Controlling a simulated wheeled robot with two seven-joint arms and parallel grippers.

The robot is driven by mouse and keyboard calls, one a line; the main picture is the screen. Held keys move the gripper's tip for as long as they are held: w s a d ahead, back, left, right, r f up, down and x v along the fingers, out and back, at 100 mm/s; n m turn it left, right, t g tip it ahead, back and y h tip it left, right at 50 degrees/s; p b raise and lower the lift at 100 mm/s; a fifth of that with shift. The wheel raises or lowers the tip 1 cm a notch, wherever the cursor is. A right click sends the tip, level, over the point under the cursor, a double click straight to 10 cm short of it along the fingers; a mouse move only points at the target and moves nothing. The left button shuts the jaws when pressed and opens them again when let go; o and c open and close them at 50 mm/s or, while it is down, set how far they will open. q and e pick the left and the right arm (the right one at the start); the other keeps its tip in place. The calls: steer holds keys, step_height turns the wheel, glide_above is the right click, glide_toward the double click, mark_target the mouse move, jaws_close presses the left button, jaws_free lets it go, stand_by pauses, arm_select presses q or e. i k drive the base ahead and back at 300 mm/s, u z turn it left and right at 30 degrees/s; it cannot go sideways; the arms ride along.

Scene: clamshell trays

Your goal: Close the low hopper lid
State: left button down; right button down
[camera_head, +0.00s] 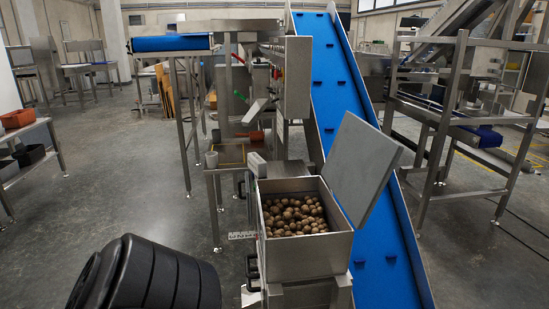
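The low hopper (308,254) is a square steel bin in the lower middle of the head view, with many round brown items (293,215) inside. Its flat grey lid (362,168) stands open, tilted up and back along the hopper's right side. Black handles (252,268) show on the hopper's left side. Neither of my grippers is in view, and nothing touches the lid.
A blue inclined conveyor (338,95) rises behind and right of the hopper, close to the lid. A steel machine with a small shelf (232,157) stands behind the hopper. A steel frame (440,130) stands at right. Grey floor (125,190) is open at left.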

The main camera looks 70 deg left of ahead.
mark_target(361, 160)
steer(key=u, duration=0.25)
steer(key=i, duration=2.5)
steer(key=u, duration=4.75)
